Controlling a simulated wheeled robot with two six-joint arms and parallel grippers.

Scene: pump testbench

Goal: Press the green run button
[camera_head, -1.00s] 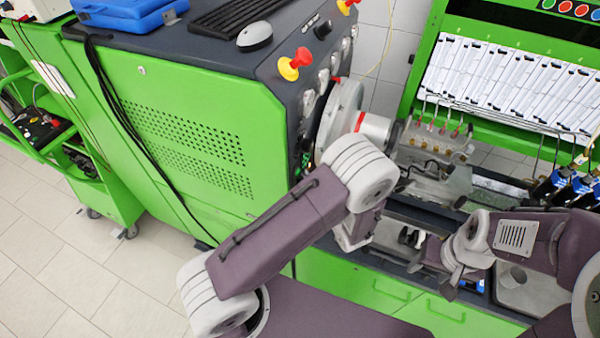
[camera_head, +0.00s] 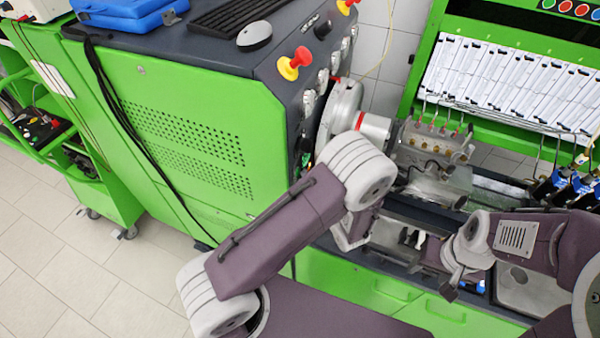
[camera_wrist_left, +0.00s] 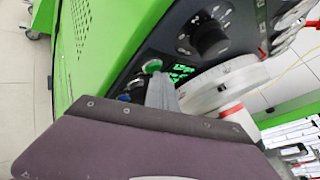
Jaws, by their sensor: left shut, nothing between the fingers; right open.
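The green run button (camera_wrist_left: 152,66) shows in the left wrist view as a small green cap on the dark control panel. My left gripper (camera_wrist_left: 158,80) is shut and empty, its grey fingertips right at the lower edge of the button. I cannot tell whether they touch it or whether the cap is pushed in. In the head view the left wrist hides the left fingertips and the button. My right gripper (camera_head: 460,284) is open and empty above the bench at the lower right, away from the panel.
A black knob (camera_wrist_left: 209,40) sits right of the button, and a lit green display (camera_wrist_left: 181,71) is beside it. A blue button (camera_wrist_left: 124,98) lies lower left. The round metal flange (camera_wrist_left: 225,86) is close on the right. A red-and-yellow emergency stop (camera_head: 294,64) stands on the panel top.

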